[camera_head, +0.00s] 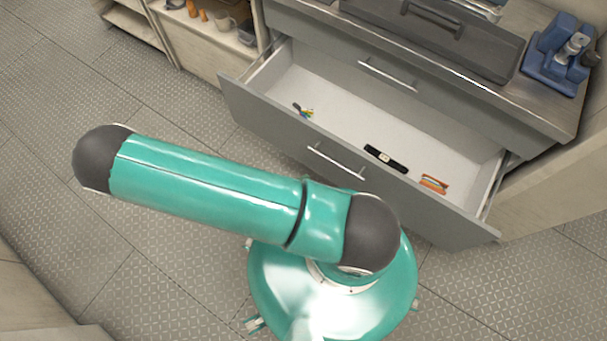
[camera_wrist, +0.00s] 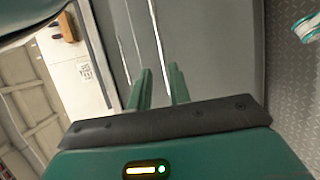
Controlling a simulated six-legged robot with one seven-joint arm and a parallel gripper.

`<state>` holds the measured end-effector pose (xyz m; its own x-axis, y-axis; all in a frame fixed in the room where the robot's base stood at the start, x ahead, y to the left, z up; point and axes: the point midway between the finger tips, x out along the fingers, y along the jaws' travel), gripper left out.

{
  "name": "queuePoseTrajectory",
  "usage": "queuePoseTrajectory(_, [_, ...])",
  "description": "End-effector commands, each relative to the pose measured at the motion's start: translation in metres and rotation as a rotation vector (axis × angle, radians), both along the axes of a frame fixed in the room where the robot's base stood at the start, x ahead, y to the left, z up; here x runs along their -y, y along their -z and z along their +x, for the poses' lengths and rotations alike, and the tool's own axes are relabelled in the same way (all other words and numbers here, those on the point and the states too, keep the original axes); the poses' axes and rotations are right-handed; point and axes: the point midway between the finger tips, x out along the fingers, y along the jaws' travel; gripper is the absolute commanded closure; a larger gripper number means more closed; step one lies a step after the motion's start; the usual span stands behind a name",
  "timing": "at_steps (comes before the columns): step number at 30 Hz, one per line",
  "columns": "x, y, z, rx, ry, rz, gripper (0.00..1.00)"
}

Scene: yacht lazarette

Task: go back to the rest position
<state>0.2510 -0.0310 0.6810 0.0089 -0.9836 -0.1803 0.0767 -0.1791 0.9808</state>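My gripper (camera_wrist: 160,76) shows in the wrist view as two green fingers on a dark bar, a small gap apart. Nothing is seen between the fingers. Grey panels with pale bright lines lie beyond the fingertips; I cannot tell how far away. In the head view my teal arm stretches to the left over the floor, in front of the open drawer, and the gripper itself is not seen there.
An open grey drawer (camera_head: 345,170) juts out, holding small colourful items (camera_head: 303,111), a black strap-like thing (camera_head: 386,159) and an orange item (camera_head: 434,184). A blue device (camera_head: 553,62) and a dark case (camera_head: 440,38) sit on the counter. Floor at left is clear.

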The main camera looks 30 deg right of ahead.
Motion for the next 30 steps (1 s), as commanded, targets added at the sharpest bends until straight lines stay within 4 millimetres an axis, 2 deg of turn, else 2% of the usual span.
queuePoseTrajectory(11, [0.000, 0.000, 0.000, 0.000, 0.001, 0.001, 0.81])
queuePoseTrajectory(16, [-0.007, -0.010, 0.006, -0.001, 0.039, 0.043, 0.81])
queuePoseTrajectory(20, [-0.020, -0.030, 0.016, -0.012, 0.113, 0.131, 0.81])
queuePoseTrajectory(30, [-0.045, -0.103, 0.045, -0.030, 0.276, 0.441, 0.81])
